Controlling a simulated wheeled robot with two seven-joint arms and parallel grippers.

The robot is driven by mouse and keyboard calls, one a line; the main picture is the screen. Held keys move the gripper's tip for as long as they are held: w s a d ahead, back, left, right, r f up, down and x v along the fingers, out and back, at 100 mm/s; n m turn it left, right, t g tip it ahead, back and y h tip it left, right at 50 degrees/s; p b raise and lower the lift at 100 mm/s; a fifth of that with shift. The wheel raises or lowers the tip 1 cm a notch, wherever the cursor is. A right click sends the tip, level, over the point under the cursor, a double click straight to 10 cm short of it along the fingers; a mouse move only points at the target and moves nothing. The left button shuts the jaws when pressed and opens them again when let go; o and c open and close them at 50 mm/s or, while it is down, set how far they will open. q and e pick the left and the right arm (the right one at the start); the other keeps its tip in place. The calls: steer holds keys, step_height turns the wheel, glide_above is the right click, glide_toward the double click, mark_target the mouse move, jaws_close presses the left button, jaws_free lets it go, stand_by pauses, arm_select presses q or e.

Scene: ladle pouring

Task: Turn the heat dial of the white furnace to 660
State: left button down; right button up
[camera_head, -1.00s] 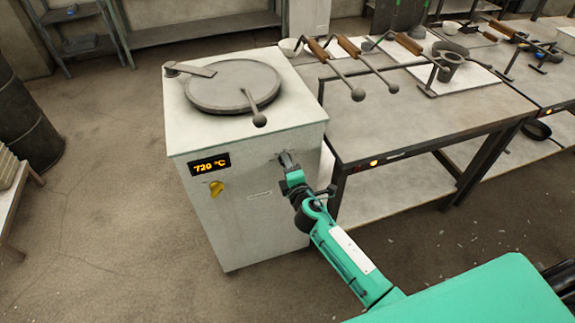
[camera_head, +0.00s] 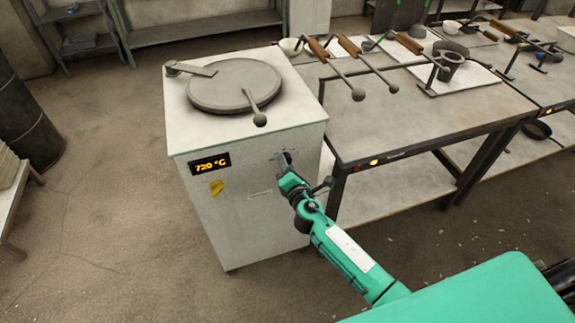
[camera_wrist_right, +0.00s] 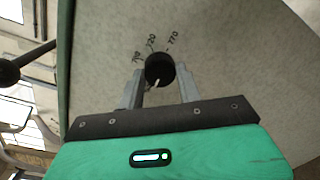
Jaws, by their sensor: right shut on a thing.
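The white furnace (camera_head: 235,195) stands left of the table, and its front display (camera_head: 210,163) reads 720 °C. My right gripper (camera_head: 285,158) is at the upper right of the furnace's front face. In the right wrist view, the dark round heat dial (camera_wrist_right: 158,69) lies between its two fingers, and it is shut on the dial. A pale pointer shows on the dial. Printed marks sit around its top; 720 and 770 can be read, the leftmost is hard to read. In the head view the gripper hides the dial. My left gripper is not in view.
A round lid (camera_head: 235,86) with a ball-ended handle lies on the furnace top. A small yellow part (camera_head: 217,188) is below the display. Floor is free in front and left.

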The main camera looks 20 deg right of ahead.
steer(key=shift+f, duration=0.1)
steer(key=o, duration=1)
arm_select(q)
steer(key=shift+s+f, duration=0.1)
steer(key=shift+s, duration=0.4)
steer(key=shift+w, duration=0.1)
arm_select(e)
steer(key=shift+s, duration=0.15)
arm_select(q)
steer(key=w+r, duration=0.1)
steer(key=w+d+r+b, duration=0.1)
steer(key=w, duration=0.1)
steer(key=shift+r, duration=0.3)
arm_select(e)
steer(key=s, duration=1.3)
steer(key=shift+s+r, duration=0.3)
steer(key=shift+r, duration=0.05)
steer(key=shift+a, duration=0.1)
